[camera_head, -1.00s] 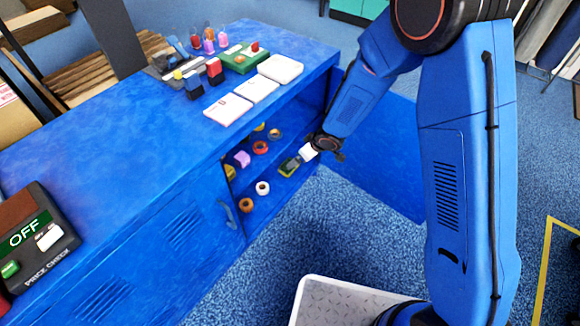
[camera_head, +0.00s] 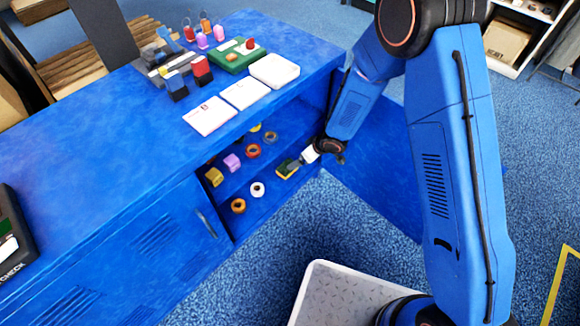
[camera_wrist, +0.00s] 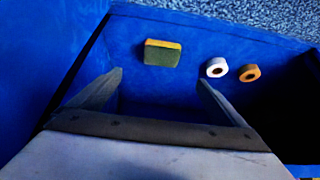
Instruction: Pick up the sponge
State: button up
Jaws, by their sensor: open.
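The sponge (camera_wrist: 163,53), a block with a yellow layer and a dark green layer, lies on the blue floor of the cabinet's open compartment. In the head view the sponge (camera_head: 285,172) shows partly, at the end of my gripper (camera_head: 293,164). In the wrist view my gripper (camera_wrist: 159,79) has its two fingers spread wide with nothing between them. The sponge is just beyond the fingertips, roughly centred between them, with a gap of blue floor showing.
A white tape roll (camera_wrist: 216,67) and an orange tape roll (camera_wrist: 250,73) lie right of the sponge in the wrist view. The blue counter (camera_head: 120,130) overhangs the compartment; an open door (camera_head: 385,165) stands right.

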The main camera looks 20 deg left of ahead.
send_near(285, 165)
jog(key=f, duration=0.3)
jog(key=shift+w+a, duration=0.15)
jog(key=shift+w, duration=0.1)
jog(key=shift+s+x, duration=0.15)
jog(key=shift+x, duration=1.15)
jog(key=shift+s+x, duration=0.15)
jog(key=shift+x, duration=1.2)
jog(key=shift+f, duration=0.1)
jog(key=c, duration=1.2)
jog(key=shift+r, duration=0.7)
notch_tip(285, 165, up, 2)
jog(key=shift+r, duration=0.1)
jog(key=s+d, duration=0.3)
jog(key=d, duration=0.5)
jog(key=s+d, duration=0.4)
jog(key=d, duration=0.5)
